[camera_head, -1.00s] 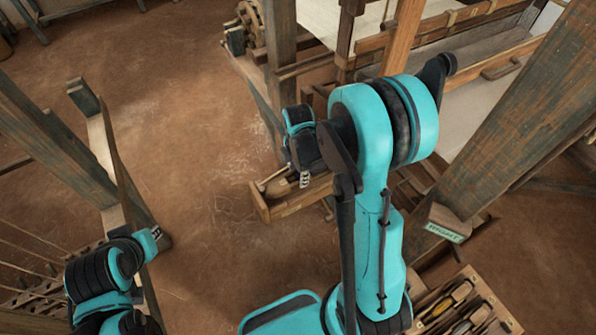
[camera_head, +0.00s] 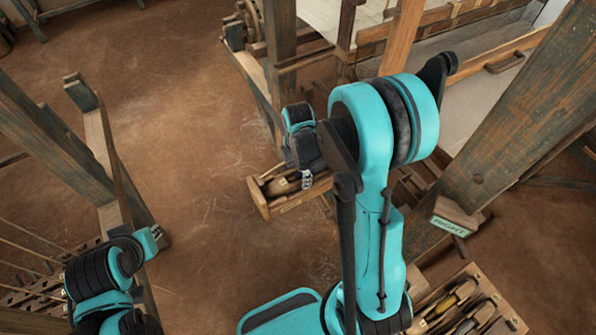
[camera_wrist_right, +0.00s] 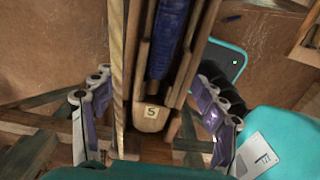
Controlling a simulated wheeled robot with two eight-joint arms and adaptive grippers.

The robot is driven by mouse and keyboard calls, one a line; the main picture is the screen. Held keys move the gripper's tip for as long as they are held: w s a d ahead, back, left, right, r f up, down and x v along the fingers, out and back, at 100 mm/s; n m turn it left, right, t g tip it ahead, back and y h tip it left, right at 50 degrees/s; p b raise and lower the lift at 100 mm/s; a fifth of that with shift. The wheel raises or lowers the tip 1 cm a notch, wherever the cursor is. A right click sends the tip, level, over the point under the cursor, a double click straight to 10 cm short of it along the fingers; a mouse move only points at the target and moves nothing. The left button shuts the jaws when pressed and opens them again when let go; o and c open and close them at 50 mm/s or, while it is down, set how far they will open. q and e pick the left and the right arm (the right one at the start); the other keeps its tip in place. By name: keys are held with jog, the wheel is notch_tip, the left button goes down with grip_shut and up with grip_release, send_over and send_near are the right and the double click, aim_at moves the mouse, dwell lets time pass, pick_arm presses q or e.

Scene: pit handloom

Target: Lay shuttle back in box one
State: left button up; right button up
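A narrow wooden box (camera_head: 262,200) juts out at the centre of the head view. A wooden shuttle (camera_head: 281,187) lies in it, partly hidden by my right gripper (camera_head: 306,180).
A thick slanted post (camera_head: 520,130) stands at the right, with a green "RIGHT" sign (camera_head: 449,225) near its foot. A tool tray (camera_head: 462,308) is at the lower right. Loom beams (camera_head: 281,75) stand behind the box. The brown floor left of the box is clear.

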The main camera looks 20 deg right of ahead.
notch_tip(320, 180, up, 8)
jog(key=p, duration=0.5)
dwell(0.5)
jog(key=s+a+f+m+t+b, duration=0.1)
jog(key=m+b, duration=0.2)
jog(key=b, duration=0.2)
jog(key=s+a+f+m+t+b, duration=0.1)
jog(key=s+f+m+b, duration=0.1)
jog(key=b, duration=0.3)
jog(key=s+a+f+m+t+b, duration=0.1)
jog(key=s+m+b, duration=0.1)
jog(key=m+b, duration=0.3)
jog(key=shift+s+a+f+t, duration=0.15)
jog(key=shift+s+f+t, duration=0.05)
jog(key=shift+f+t, duration=0.2)
jog(key=s+a+f+m+t+b, duration=0.2)
jog(key=s+f+m+b, duration=0.3)
jog(key=m+b, duration=0.4)
jog(key=shift+s+f+t+b, duration=0.15)
jog(key=shift+f+t+b, duration=0.45)
jog(key=shift+f+b, duration=0.25)
jog(key=shift+r, duration=0.1)
